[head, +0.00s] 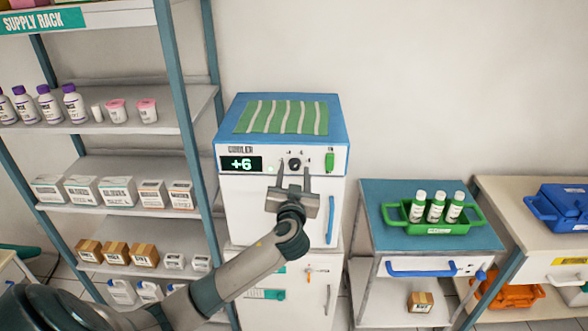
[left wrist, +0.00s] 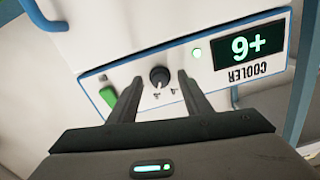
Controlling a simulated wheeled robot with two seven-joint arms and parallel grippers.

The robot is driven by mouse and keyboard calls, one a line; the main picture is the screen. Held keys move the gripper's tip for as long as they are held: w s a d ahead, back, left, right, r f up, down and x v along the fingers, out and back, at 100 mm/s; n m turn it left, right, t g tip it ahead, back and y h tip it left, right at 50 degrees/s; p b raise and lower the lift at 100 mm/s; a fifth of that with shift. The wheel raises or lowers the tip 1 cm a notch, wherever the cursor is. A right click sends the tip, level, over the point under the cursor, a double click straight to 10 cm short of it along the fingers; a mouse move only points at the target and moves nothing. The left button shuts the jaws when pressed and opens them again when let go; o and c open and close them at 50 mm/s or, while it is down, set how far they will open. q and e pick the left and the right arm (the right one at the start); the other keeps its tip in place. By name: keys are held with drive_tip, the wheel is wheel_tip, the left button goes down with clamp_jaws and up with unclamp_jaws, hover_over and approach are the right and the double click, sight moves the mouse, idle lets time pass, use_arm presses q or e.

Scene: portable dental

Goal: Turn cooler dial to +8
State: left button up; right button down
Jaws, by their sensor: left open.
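The cooler (head: 237,210) is a white box with a blue top edge. Its display (head: 241,164) reads +6 in green. The black dial (head: 295,164) sits on the front panel, right of the display. In the left wrist view the panel appears upside down, with the dial (left wrist: 159,76) between my fingertips and the display (left wrist: 251,46) to the right. My left gripper (head: 293,177) is open in front of the panel, its fingers pointing at the dial, one to each side. I see no contact with the dial. My right gripper is not in view.
A green switch (head: 329,160) is right of the dial, and a blue door handle (head: 331,220) is below it. A striped green cloth (head: 283,117) lies on top. A supply rack (head: 180,100) stands close on the left, a cart with a green tray (head: 435,228) on the right.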

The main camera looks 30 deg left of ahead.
use_arm(q)
drive_tip(key=shift+w+a, duration=0.15)
drive_tip(key=shift+w, duration=0.05)
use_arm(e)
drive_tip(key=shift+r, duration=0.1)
use_arm(q)
drive_tip(key=shift+c, duration=0.7)
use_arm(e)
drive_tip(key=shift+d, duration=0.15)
use_arm(q)
drive_tip(key=c, duration=0.9)
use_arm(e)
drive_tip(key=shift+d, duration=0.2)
